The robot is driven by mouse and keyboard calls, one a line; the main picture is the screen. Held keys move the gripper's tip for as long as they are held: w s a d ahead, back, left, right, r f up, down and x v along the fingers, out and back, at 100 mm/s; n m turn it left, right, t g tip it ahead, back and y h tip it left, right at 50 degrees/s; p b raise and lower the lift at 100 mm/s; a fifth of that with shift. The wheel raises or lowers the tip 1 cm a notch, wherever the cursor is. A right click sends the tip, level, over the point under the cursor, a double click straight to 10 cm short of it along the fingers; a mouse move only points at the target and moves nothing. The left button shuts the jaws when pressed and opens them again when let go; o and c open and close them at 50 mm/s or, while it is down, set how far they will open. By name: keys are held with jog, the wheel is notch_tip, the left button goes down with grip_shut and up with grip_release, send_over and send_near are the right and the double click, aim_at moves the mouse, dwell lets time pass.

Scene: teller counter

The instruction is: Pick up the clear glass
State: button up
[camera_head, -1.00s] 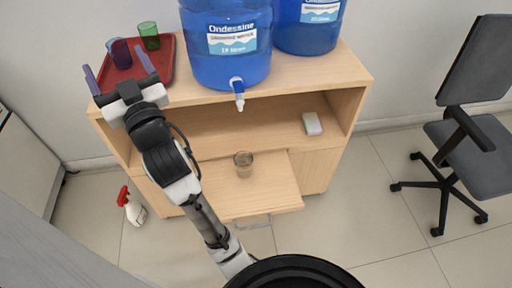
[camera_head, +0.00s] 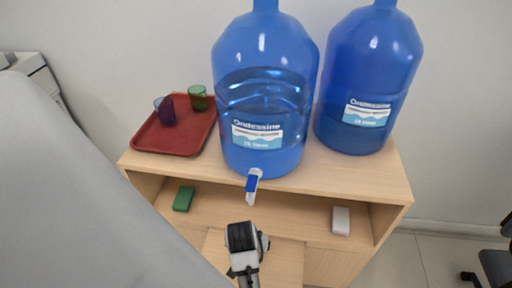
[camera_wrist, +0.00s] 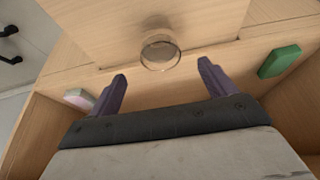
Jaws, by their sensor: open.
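The clear glass (camera_wrist: 160,51) stands on the pull-out board, seen from above in the wrist view. My gripper (camera_wrist: 163,78) is open, with its two purple fingers apart. The glass shows just beyond the fingertips, roughly centred between them, and nothing is held. In the head view the glass is not visible; my arm covers part of the pull-out board (camera_head: 284,262) there, and the fingers do not show.
Two blue water bottles (camera_head: 262,100) (camera_head: 365,85) stand on the cabinet top, beside a red tray (camera_head: 176,140) with a purple cup (camera_head: 165,110) and a green cup (camera_head: 198,98). The shelf holds a green block (camera_head: 183,199) and a white block (camera_head: 341,221).

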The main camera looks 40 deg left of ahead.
jog(key=x, duration=0.6)
jog(key=shift+a, duration=0.1)
jog(key=shift+s+d+p+x, duration=0.15)
jog(key=shift+p+x, duration=0.1)
jog(key=shift+x, duration=1.1)
jog(key=shift+s+d+p+x, duration=0.1)
jog(key=shift+p+x, duration=0.15)
jog(key=shift+x, duration=1.15)
jog(key=c, duration=1.4)
jog(key=shift+r, duration=0.15)
